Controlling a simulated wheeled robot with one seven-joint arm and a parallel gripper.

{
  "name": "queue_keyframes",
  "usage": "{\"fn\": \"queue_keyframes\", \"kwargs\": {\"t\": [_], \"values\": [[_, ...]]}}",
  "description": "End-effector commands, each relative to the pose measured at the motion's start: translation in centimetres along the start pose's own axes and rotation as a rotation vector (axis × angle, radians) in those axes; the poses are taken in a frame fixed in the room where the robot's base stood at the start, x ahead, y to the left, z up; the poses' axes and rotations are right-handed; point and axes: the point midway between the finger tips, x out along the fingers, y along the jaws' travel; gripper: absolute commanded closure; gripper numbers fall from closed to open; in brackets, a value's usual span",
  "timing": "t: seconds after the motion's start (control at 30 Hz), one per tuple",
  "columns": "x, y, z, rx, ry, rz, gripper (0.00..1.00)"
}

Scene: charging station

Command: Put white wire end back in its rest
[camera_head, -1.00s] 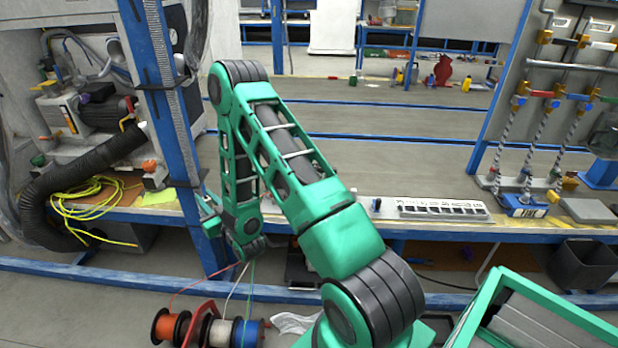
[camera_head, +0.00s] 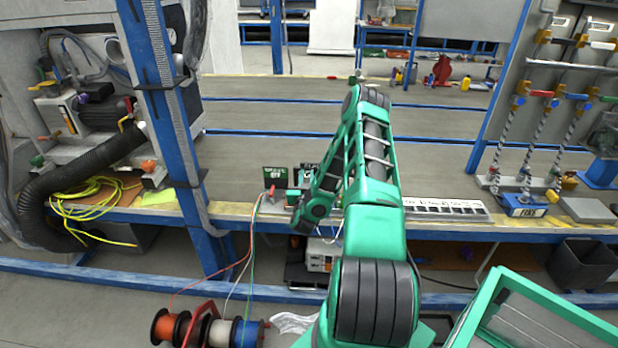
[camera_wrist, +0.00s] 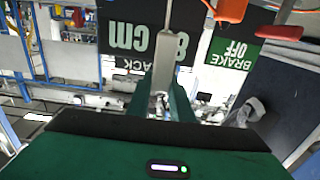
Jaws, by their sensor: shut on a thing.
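In the wrist view my gripper (camera_wrist: 165,100) is shut on a pale grey-white wire end (camera_wrist: 163,65), which sticks out beyond the green fingers. The wire end overlaps the black "8 CM" sign behind it. In the head view the end of my arm is over the workbench (camera_head: 240,180), with the fingers and wire end mostly hidden. The white wire (camera_head: 233,290) rises from the white spool (camera_head: 219,333) on the floor toward the bench. I cannot clearly make out its rest.
A green "BRAKE OFF" sign (camera_wrist: 233,52) stands beside the black sign (camera_wrist: 135,30). An orange piece (camera_wrist: 230,10) and a red piece (camera_wrist: 281,32) are close to the right. A white slotted strip (camera_head: 450,208) lies on the bench edge. The blue post (camera_head: 165,110) stands left.

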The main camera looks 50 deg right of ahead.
Motion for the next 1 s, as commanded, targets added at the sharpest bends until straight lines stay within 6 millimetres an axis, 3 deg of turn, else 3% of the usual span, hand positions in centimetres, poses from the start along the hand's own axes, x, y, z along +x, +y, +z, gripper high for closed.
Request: {"fn": "queue_keyframes", "kwargs": {"t": [0.1, 0.53, 1.0], "values": [[0.3, 0.8, 0.1, 0.002, -0.001, 0.016, 1.00], [0.2, 0.8, 0.3, 0.011, -0.002, 0.017, 1.00], [0.2, 0.8, 3.9, 0.011, -0.002, 0.017, 1.00]]}}
